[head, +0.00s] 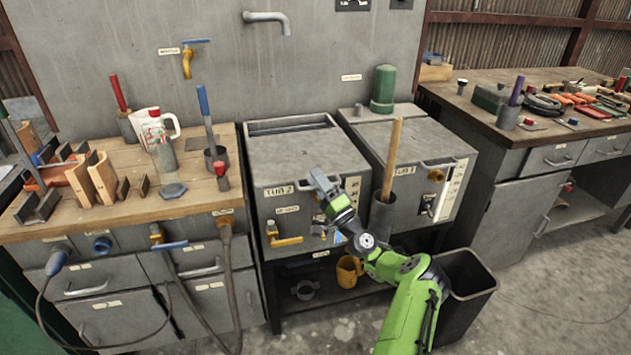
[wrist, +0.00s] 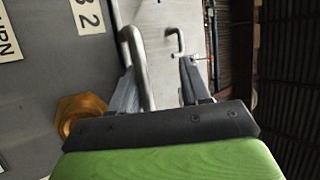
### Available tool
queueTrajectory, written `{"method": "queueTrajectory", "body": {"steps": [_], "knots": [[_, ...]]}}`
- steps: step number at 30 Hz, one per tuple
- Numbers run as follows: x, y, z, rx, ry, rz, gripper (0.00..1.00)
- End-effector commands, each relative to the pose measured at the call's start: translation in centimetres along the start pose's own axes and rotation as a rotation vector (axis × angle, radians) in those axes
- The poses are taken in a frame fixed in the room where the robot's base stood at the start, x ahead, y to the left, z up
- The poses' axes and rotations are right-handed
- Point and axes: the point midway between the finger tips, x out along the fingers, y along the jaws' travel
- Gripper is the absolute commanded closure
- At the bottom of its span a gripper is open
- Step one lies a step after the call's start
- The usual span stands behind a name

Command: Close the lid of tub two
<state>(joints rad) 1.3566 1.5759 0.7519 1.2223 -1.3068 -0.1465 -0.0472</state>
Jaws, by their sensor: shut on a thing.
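Tub two (head: 272,205) is a grey metal box with a "TUB 2" label on its front. My gripper (head: 322,185) is at the lid's front edge, right of the label. In the wrist view, my gripper (wrist: 160,78) has the metal bar handle (wrist: 141,65) between its fingers, beside the "2" label (wrist: 88,16), and is shut on it. The gripper hides most of the handle in the head view.
Tub one (head: 420,150) stands close on the right, with a holder (head: 384,215) and wooden handle (head: 391,160) between the tubs. A yellow tap (head: 287,241) juts from tub two's front. A dark bin (head: 465,290) stands at lower right. A tool-covered workbench (head: 200,195) adjoins on the left.

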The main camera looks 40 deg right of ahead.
Motion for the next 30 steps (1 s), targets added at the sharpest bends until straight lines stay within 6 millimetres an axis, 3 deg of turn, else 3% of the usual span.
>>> {"method": "queueTrajectory", "body": {"steps": [1, 9, 15, 20, 30], "knots": [[-2.5, 1.7, 0.2, 0.013, -0.008, 0.048, 0.62], [-10.0, 1.0, 0.0, 0.015, -0.001, 0.034, 0.62], [-14.2, 0.8, 0.0, 0.012, -0.002, 0.026, 0.62], [-15.3, 0.7, 0.1, 0.010, -0.005, 0.022, 0.62], [-15.3, 0.7, 0.1, 0.009, -0.006, 0.021, 0.62]]}}
